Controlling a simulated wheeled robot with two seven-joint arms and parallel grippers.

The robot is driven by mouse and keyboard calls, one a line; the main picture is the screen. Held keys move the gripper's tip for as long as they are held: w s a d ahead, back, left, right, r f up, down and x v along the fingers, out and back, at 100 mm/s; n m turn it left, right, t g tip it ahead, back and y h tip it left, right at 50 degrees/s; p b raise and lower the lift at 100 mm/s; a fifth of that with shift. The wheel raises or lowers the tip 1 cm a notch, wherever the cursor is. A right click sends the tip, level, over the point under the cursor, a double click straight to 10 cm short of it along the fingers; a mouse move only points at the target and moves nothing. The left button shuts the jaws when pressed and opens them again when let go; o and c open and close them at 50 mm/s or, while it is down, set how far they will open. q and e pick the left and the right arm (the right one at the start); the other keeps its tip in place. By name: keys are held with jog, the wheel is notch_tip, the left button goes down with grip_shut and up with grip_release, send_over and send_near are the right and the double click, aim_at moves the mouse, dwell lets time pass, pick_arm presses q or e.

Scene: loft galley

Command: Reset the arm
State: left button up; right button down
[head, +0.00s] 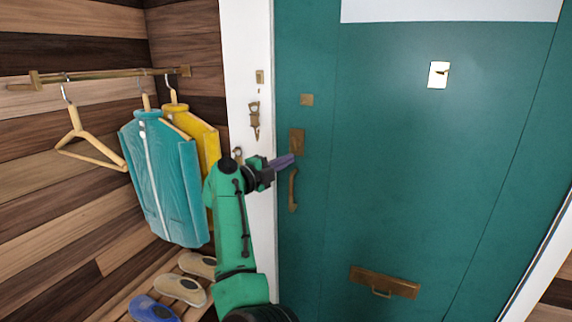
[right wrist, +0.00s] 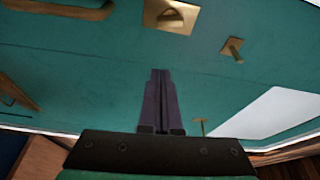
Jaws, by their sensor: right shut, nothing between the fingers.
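My right arm is green and rises from the bottom of the head view. Its right gripper (head: 290,159) has purple-grey fingers and is shut and empty. It is in front of the teal door (head: 400,170), close to the brass lock plate (head: 297,141) and above the brass pull handle (head: 293,190). In the right wrist view the shut fingers (right wrist: 160,80) point at the door, with a brass plate (right wrist: 171,16) ahead of them. I cannot tell whether the fingertips touch the door. My left gripper is not in view.
A rail (head: 110,74) at left holds a bare hanger (head: 90,145), a teal jacket (head: 165,180) and a yellow jacket (head: 205,135). Shoes (head: 180,289) sit on a slatted rack below. A brass mail slot (head: 384,282) is low on the door. A white frame (head: 250,40) borders it.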

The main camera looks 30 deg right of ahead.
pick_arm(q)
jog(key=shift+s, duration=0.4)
